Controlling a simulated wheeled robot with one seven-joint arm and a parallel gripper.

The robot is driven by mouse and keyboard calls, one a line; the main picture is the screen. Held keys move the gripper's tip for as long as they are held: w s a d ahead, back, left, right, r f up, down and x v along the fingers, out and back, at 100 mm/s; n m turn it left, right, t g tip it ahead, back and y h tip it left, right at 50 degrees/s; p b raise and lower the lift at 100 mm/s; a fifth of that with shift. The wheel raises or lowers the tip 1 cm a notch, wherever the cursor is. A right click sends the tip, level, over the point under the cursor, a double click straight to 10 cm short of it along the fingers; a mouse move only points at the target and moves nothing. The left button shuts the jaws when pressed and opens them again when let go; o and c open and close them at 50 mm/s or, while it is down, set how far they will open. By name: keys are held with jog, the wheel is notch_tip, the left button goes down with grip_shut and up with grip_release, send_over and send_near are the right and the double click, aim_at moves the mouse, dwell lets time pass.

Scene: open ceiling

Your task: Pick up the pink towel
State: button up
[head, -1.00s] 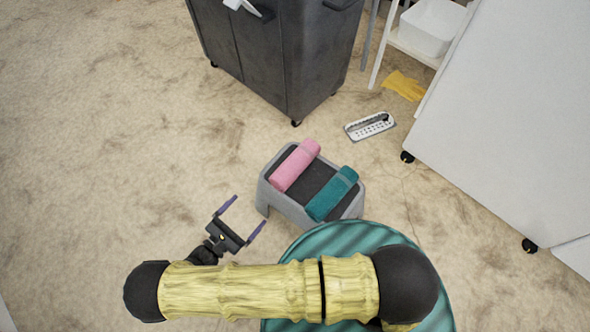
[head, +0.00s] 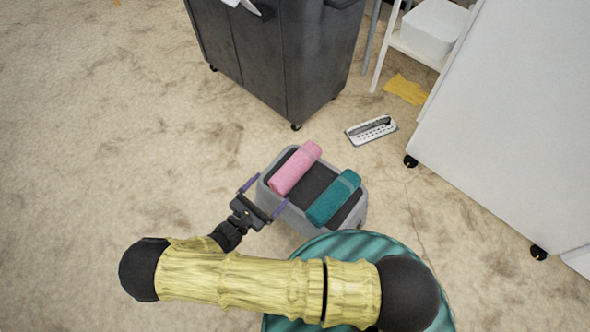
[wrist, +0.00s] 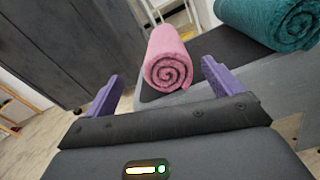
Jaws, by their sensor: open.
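The pink towel (head: 296,168) is rolled up and lies on the left part of a grey stool (head: 317,178) with a dark top. In the wrist view the pink towel (wrist: 169,62) shows its spiral end towards me, ahead of and between the fingers. My gripper (head: 264,197) is open and empty at the stool's left front side, just short of the towel. Its purple fingers also show in the wrist view (wrist: 160,88). Nothing hides the towel's near end.
A rolled teal towel (head: 334,198) lies on the same stool, right of the pink one. A dark grey wheeled bin (head: 270,60) stands behind. A grater-like tray (head: 371,130) and a yellow cloth (head: 406,89) lie on the floor. The floor at left is clear.

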aim_at(284, 178)
jog(key=shift+x, duration=0.75)
jog(key=shift+w+d+f+b, duration=0.15)
jog(key=shift+w+d+b, duration=0.1)
jog(key=shift+b, duration=0.25)
jog(key=b+x, duration=0.1)
jog(key=x, duration=0.1)
jog(key=b+x, duration=0.1)
jog(key=b, duration=0.1)
jog(key=shift+w+d+f, duration=0.1)
jog(key=shift+d+f, duration=0.05)
jog(key=shift+d, duration=0.35)
jog(key=shift+w+d, duration=0.2)
jog(key=shift+w, duration=0.1)
jog(key=shift+r, duration=0.2)
jog(key=c, duration=1.1)
